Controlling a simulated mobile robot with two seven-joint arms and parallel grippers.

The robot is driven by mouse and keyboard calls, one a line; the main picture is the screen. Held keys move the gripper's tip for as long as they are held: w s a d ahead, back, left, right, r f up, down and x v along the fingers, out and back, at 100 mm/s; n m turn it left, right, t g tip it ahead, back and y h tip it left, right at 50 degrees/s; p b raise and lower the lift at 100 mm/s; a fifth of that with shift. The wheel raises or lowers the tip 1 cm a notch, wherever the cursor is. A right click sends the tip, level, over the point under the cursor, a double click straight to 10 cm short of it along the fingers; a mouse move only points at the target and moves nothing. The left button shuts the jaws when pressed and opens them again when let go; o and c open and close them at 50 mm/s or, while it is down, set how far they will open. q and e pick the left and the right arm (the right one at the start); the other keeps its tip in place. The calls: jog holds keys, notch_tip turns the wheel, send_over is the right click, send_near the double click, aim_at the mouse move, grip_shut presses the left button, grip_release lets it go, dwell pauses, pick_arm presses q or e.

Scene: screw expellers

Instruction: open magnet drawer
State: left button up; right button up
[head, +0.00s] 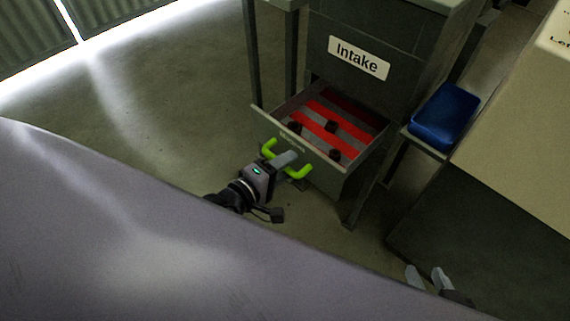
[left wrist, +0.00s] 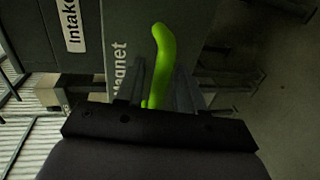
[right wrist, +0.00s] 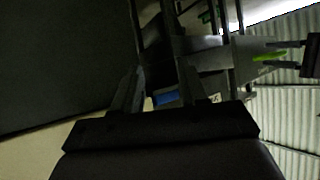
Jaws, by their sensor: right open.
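The magnet drawer (head: 345,173) stands pulled out below the "Intake" panel, with its inside showing. Red strips (head: 352,127) and a few small dark pieces lie in it. Its bright green handle (head: 268,146) is on the front, and the label "Magnet" shows partly in the left wrist view (left wrist: 119,65). My left gripper (head: 286,159) is at the handle, with its fingers on either side of the green bar (left wrist: 161,60); they look closed on it, and the contact is partly hidden. My right gripper (head: 428,277) is open and empty at the lower right, away from the drawer.
The grey "Intake" cabinet (head: 375,38) stands on legs above the drawer. A blue object (head: 446,117) rests on a ledge to its right. A pale panel (head: 520,125) fills the right side. A large grey surface covers the lower left. Open floor (head: 185,100) lies left of the drawer.

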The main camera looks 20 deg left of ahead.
pick_arm(q)
jog(key=p+v, duration=0.2)
jog(key=v, duration=0.5)
pick_arm(e)
jog(key=shift+s+d+f, duration=0.25)
jog(key=shift+s+d, duration=0.05)
jog(key=shift+d, duration=0.4)
pick_arm(q)
jog(key=shift+s, duration=0.15)
pick_arm(e)
jog(key=shift+h, duration=0.3)
